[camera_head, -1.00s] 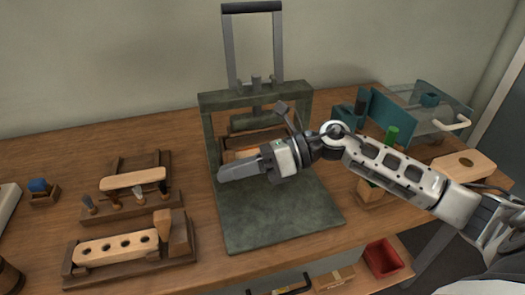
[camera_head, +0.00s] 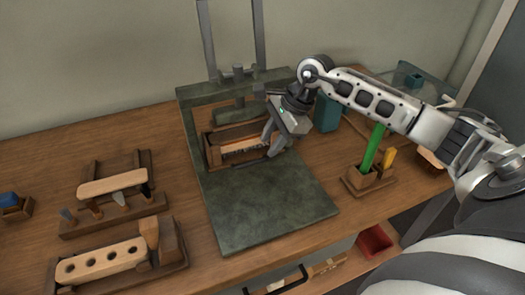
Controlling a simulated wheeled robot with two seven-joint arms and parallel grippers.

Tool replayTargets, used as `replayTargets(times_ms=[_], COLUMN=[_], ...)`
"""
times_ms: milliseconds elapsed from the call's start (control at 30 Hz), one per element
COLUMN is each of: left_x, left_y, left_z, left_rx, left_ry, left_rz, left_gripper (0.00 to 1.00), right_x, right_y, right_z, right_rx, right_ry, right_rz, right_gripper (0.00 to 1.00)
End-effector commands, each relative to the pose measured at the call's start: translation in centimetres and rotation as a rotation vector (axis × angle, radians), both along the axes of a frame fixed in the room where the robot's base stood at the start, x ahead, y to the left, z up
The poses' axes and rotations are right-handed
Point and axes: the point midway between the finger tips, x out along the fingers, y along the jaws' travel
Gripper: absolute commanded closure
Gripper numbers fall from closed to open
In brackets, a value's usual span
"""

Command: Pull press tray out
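The press tray (camera_head: 212,152) is a brown wooden tray lying under the green press frame (camera_head: 188,122), on the press's flat base plate (camera_head: 265,206). A pale strip with an orange edge and dark bristles lies in the tray. My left gripper is not in view.
A wooden holder with a drilled block (camera_head: 100,262) and a tool rack (camera_head: 112,212) stand at the left. A small block with green and yellow handles (camera_head: 368,178) stands right of the base plate. The front of the base plate is clear.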

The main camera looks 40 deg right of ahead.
Motion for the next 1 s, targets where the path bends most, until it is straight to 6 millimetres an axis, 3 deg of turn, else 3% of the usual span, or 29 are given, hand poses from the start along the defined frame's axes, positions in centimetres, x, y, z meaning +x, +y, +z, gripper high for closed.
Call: replayTargets(times_ms=[100, 300, 667, 700, 800, 1000], left_x=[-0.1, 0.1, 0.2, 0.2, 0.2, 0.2], left_y=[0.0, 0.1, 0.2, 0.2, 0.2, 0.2], left_z=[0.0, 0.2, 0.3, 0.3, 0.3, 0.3], left_rx=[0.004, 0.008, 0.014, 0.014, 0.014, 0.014], left_ry=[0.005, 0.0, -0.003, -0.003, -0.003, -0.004], left_rz=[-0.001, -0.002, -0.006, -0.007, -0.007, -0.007], left_gripper=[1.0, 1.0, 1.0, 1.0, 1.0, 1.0], right_x=[0.6, 1.2, 1.3, 1.3, 1.3, 1.3], right_y=[0.8, 1.5, 1.7, 1.7, 1.7, 1.7], right_z=[-2.0, -4.1, -4.7, -4.7, -4.7, -4.7], right_rx=[0.003, 0.002, 0.001, 0.001, 0.001, 0.001], right_ry=[0.001, 0.001, -0.001, -0.001, 0.0, 0.0], right_rz=[0.001, 0.0, 0.001, 0.001, 0.0, 0.0], right_gripper=[0.67, 0.67, 0.67, 0.69, 0.97, 1.0])
